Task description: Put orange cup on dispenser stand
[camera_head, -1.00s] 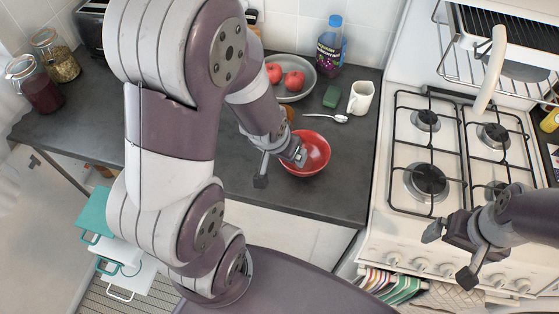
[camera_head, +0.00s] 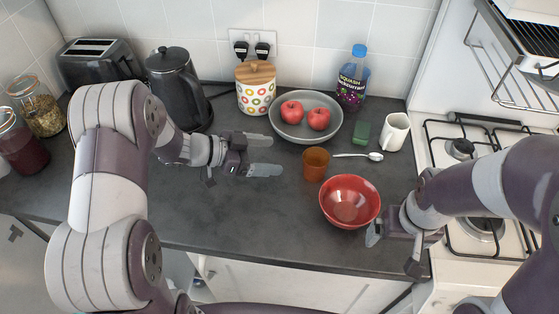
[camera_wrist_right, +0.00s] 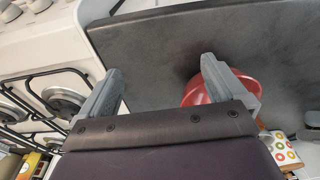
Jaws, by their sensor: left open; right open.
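The orange cup (camera_head: 316,165) stands upright on the dark counter, just behind the red bowl (camera_head: 350,203). My left gripper (camera_head: 266,156) is open and empty to the left of the cup, apart from it, with its fingers pointing right toward it. My right gripper (camera_head: 392,252) is open and empty at the counter's front right, just beside the bowl. The right wrist view shows the open fingers (camera_wrist_right: 158,75) with the red bowl (camera_wrist_right: 240,78) partly hidden behind one of them. I see no dispenser stand in these frames.
A grey plate with two apples (camera_head: 283,130), a green sponge (camera_head: 361,133), a spoon (camera_head: 358,155) and a white mug (camera_head: 395,132) lie behind the cup. A kettle (camera_head: 176,85) stands back left and the stove (camera_head: 440,150) is right. The counter's front middle (camera_head: 260,220) is clear.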

